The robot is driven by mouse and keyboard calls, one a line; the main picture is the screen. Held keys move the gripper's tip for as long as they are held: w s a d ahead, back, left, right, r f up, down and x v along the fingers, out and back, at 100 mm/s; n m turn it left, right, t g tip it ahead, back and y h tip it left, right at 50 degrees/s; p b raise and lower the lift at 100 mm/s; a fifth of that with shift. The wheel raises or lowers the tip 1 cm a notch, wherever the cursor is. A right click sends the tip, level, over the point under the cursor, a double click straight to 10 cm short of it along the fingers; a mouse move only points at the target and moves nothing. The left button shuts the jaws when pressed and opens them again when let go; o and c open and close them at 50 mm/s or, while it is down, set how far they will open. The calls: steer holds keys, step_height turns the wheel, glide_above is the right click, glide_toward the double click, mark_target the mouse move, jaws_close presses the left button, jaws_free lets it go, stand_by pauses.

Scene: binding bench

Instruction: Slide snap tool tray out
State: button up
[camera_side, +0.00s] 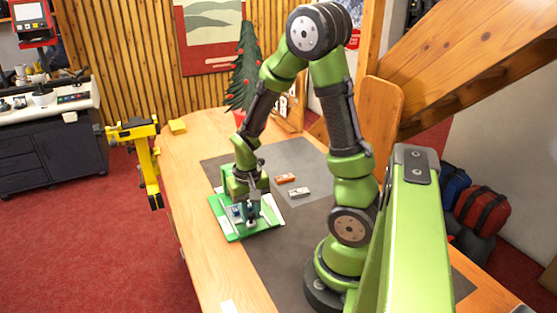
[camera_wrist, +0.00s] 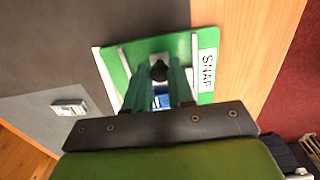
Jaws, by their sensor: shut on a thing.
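The snap tool tray (camera_side: 219,209) is a flat green and white tray near the left edge of the bench. In the wrist view the tray (camera_wrist: 205,62) carries a white label reading SNAP along its right side. A dark round knob (camera_wrist: 158,71) stands on the tray between my fingertips. My gripper (camera_side: 251,217) is low over the tray, fingers pointing down and shut on the knob. It also shows in the wrist view (camera_wrist: 159,82). A small blue item (camera_wrist: 162,101) lies on the tray behind the fingers, partly hidden.
An orange block (camera_side: 285,179) and a pale grey block (camera_side: 300,193) lie on the dark mat (camera_side: 300,155) right of the tray. A small yellow block (camera_side: 178,126) and a decorated tree (camera_side: 243,70) are at the far end. Bare wood (camera_side: 185,160) borders the mat.

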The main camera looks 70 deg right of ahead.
steer(key=shift+s+a, duration=0.95)
steer(key=shift+a, duration=0.05)
steer(key=o, duration=0.5)
steer(key=shift+r, duration=5.05)
